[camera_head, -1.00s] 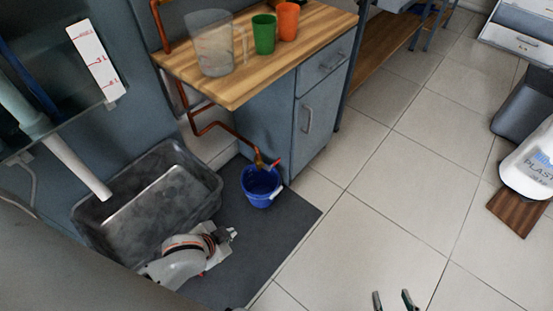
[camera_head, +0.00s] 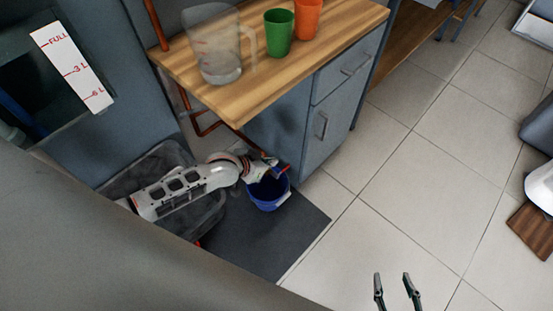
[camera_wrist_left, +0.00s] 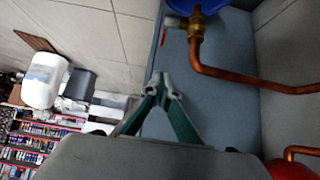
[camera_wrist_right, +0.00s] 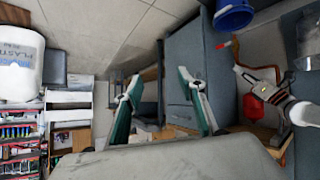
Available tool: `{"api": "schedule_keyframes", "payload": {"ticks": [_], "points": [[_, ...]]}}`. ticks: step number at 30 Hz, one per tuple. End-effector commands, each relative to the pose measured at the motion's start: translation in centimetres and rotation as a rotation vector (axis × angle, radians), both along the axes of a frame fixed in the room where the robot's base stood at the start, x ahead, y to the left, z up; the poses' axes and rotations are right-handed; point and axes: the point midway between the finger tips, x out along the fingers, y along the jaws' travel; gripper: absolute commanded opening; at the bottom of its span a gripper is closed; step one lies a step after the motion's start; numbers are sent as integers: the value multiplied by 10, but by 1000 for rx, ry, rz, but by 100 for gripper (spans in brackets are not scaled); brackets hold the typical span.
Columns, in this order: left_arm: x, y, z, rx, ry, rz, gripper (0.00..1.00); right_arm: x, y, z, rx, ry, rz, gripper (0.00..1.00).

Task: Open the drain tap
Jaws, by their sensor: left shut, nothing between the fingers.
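The drain tap (camera_wrist_left: 194,28) is brass with a red lever, on the end of a copper pipe (camera_wrist_left: 240,78). In the head view its red lever (camera_head: 284,170) shows above the blue bucket (camera_head: 270,196); my left gripper (camera_head: 268,163) hides much of the tap. In the left wrist view my left gripper (camera_wrist_left: 165,84) is shut and empty, apart from the tap in the picture. My right gripper (camera_head: 395,280) is open and empty, over the floor; its spread fingers also show in the right wrist view (camera_wrist_right: 160,92).
The grey tub (camera_head: 135,172) lies under my left arm, beside the dark mat (camera_head: 270,250). A wooden counter (camera_head: 290,70) with a clear jug (camera_head: 215,55), a green cup (camera_head: 278,35) and an orange cup (camera_head: 307,18) overhangs the pipe.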

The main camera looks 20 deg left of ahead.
Motion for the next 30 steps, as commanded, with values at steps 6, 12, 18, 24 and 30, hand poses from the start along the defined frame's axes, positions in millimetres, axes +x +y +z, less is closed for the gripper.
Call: {"api": "schedule_keyframes", "payload": {"ticks": [6,12,18,24,30], "points": [[19,-10,-39,1,16,0,0,-15,4,-18,8,41,5,40],[44,-19,-68,1,18,-1,0,-6,13,-11,39,15,11,40],[52,-22,-95,2,17,-1,0,7,36,2,118,-26,10,40],[56,-22,-107,2,9,-1,0,16,46,17,164,-60,0,40],[59,-22,-105,3,1,-1,0,21,47,25,176,-74,-8,40]]}}
